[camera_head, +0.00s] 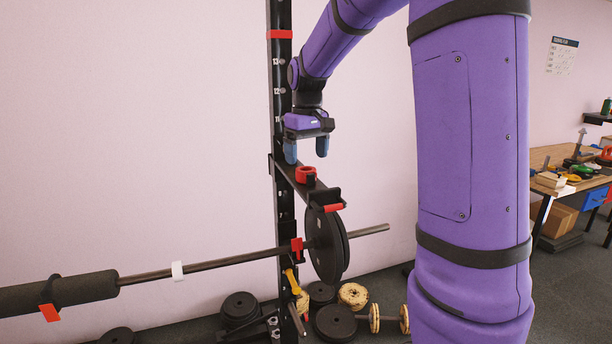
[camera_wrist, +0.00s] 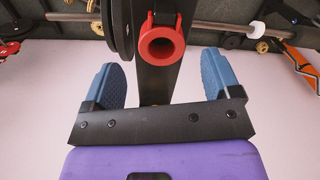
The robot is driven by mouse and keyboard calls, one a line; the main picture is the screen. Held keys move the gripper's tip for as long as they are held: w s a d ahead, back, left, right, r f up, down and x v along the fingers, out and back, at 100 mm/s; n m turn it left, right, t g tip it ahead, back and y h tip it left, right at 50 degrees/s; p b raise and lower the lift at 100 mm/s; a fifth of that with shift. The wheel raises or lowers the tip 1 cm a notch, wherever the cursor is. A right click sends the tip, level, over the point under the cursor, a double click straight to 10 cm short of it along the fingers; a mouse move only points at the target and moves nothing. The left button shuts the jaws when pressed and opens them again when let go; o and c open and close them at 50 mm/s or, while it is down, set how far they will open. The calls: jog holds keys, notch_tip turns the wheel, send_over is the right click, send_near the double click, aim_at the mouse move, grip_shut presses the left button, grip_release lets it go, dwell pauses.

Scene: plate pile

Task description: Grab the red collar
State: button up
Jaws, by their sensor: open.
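The red collar (camera_head: 306,174) is a short ring with a dark clamp part. It sits on the black arm (camera_head: 322,193) that sticks out from the upright rack post. In the wrist view the red collar (camera_wrist: 161,46) shows its round opening, just beyond and between the fingertips. My gripper (camera_head: 306,152) is open and empty above the collar, its blue fingers pointing down. In the wrist view my gripper (camera_wrist: 163,80) has one finger on each side of the black arm, apart from the collar.
A barbell (camera_head: 215,262) with black plates (camera_head: 326,245) lies below the black arm. The rack post (camera_head: 280,90) stands close behind my gripper. Several plates and dumbbells (camera_head: 335,322) lie on the floor. A workbench (camera_head: 560,175) with tools stands at the right.

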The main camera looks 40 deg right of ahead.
aim_at(306, 175)
notch_tip(306, 175, down, 5)
jog(key=shift+s+a, duration=0.1)
jog(key=shift+s, duration=0.05)
jog(key=c, duration=1)
